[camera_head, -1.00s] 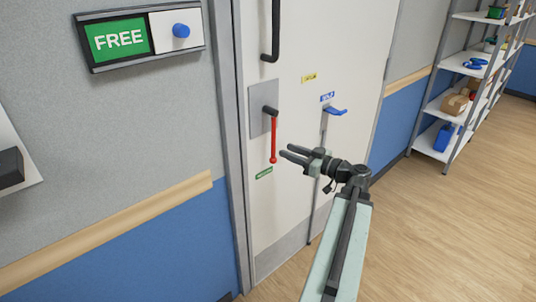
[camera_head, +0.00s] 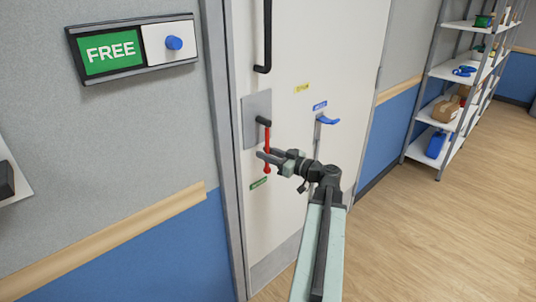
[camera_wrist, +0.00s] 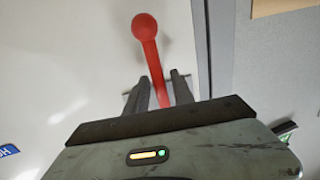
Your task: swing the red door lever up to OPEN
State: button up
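The red door lever (camera_head: 267,138) hangs down from its dark pivot on a grey plate (camera_head: 256,108) on the white door, its ball end lowest. My gripper (camera_head: 264,157) is at the lower part of the lever, just above the ball. In the wrist view the lever (camera_wrist: 152,62) passes between the two fingers of my gripper (camera_wrist: 160,88), with narrow gaps beside it. The fingers look open around the lever, not closed on it. A small green label (camera_head: 259,183) is on the door below the lever; its text is too small to read.
A black door handle (camera_head: 266,45) is above the lever. A blue lever (camera_head: 328,120) with a blue label is to the right on the door. A green FREE sign (camera_head: 111,52) with a blue knob (camera_head: 174,43) is on the left wall. Shelves (camera_head: 455,70) stand right; floor there is clear.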

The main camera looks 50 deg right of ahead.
grip_shut()
dwell(1.2)
